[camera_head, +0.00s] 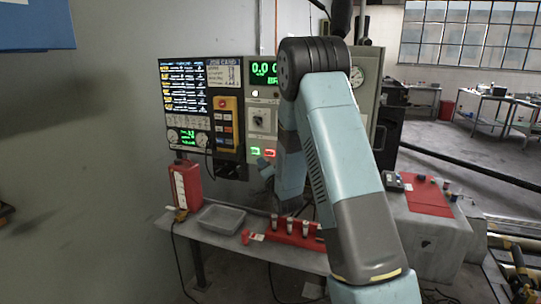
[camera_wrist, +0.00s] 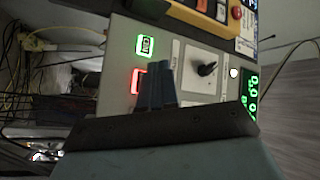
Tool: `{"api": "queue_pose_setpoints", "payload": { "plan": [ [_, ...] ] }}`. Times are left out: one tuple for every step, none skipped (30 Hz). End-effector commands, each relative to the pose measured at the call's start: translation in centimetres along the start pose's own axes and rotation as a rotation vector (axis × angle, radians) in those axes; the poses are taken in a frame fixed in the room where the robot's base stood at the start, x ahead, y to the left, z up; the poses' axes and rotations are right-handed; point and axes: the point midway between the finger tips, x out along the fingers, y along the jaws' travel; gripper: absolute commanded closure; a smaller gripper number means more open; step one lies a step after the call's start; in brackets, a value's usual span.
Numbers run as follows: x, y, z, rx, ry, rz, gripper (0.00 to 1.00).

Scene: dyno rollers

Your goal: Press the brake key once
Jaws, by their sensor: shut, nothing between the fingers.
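A grey control panel on the wall bears a green-lit key (camera_head: 255,151) and a red-lit key (camera_head: 270,153) side by side. Both also show in the wrist view, the green key (camera_wrist: 146,45) and the red key (camera_wrist: 137,81). I cannot read which one is labelled brake.
A black rotary knob (camera_wrist: 207,69) and a green display (camera_head: 263,73) are on the same panel. A yellow pendant (camera_head: 227,124) hangs to its left. Below stand a red bottle (camera_head: 186,187), a grey tray (camera_head: 221,219) and a red rack (camera_head: 283,235) on the bench.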

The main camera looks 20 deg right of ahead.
Motion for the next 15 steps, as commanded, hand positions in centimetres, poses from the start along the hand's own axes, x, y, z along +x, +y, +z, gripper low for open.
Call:
{"api": "queue_pose_setpoints", "payload": {
  "plan": [
    [0.5,0.3,-0.4,-0.001,0.002,0.000,1.00],
    [0.7,0.5,-0.6,-0.001,0.002,-0.001,1.00],
    [1.0,0.8,-0.8,-0.001,0.002,0.000,1.00],
    [1.3,1.0,-1.0,-0.002,0.001,0.000,1.00],
    [1.5,1.2,-1.1,-0.002,0.001,0.000,1.00],
    [1.8,1.4,-1.4,-0.002,0.001,0.000,1.00],
    [2.0,1.6,-1.6,-0.001,0.001,0.001,1.00],
    [2.2,1.7,-1.8,-0.001,0.002,0.001,1.00],
    [2.5,1.9,-2.0,-0.001,0.003,0.000,1.00],
    [2.7,2.0,-2.1,-0.001,0.003,0.000,1.00],
    [2.8,2.1,-2.2,0.000,0.002,0.000,1.00],
    [3.0,2.2,-2.3,0.000,0.002,0.000,1.00],
    [3.1,2.3,-2.4,0.000,0.002,0.000,1.00],
    [3.2,2.4,-2.4,0.000,0.001,0.000,1.00],
    [3.3,2.5,-2.5,0.000,0.001,0.000,1.00]
  ]
}}
